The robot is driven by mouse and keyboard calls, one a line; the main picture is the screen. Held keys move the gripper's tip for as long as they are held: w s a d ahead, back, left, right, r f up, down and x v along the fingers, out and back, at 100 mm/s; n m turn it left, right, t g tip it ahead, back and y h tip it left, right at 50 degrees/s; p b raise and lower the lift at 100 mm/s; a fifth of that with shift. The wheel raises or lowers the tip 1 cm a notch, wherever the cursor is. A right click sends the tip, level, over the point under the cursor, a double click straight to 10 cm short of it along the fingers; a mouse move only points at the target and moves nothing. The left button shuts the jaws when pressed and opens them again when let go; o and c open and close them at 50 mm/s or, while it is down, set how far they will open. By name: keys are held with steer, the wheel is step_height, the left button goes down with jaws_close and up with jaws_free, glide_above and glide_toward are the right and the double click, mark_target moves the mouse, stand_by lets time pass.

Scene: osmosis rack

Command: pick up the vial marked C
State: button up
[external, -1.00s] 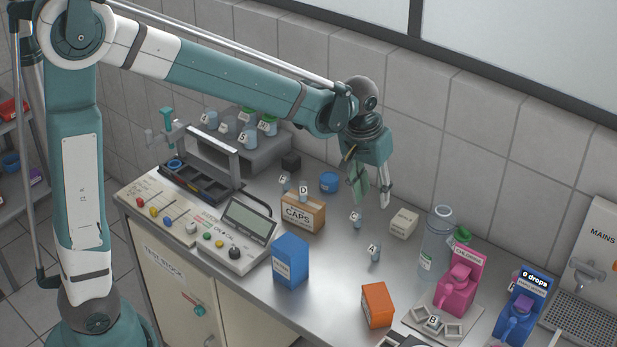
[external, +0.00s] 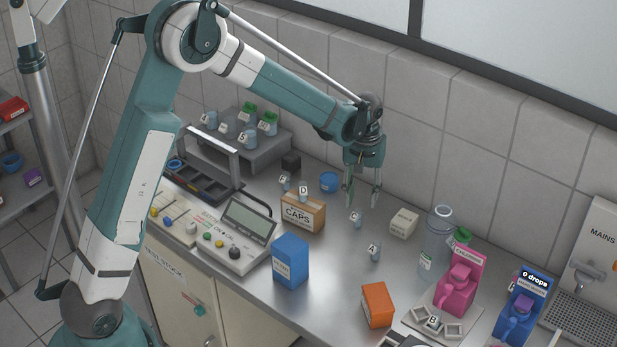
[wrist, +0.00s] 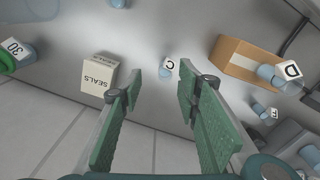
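The vial marked C (external: 357,222) is a small blue-grey vial with a white lettered tag, standing on the steel bench. In the wrist view the C vial (wrist: 167,68) lies ahead, in line with the gap between my fingertips. My gripper (external: 361,204) is above the bench, fingers pointing down, close to the vial in the external picture. In the wrist view my gripper (wrist: 168,88) has its two green-padded fingers wide apart with nothing between them. I cannot tell the exact height of the fingertips above the vial.
The SEALS box (wrist: 98,72) and the CAPS box (external: 303,213) flank the C vial. Vial A (external: 375,253) stands nearer the front, and vial D (external: 303,191) is by the CAPS box. A blue lid-like cylinder (external: 328,181) sits behind. A tall clear bottle (external: 436,240) stands right.

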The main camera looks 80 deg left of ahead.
mark_target(358, 211)
steer(key=shift+s+a+f, duration=0.15)
steer(key=shift+a+f, duration=0.6)
steer(key=shift+f, duration=0.05)
steer(key=shift+f, duration=1.25)
steer(key=shift+f, duration=2.65)
steer(key=shift+c, duration=0.2)
steer(key=c, duration=0.8)
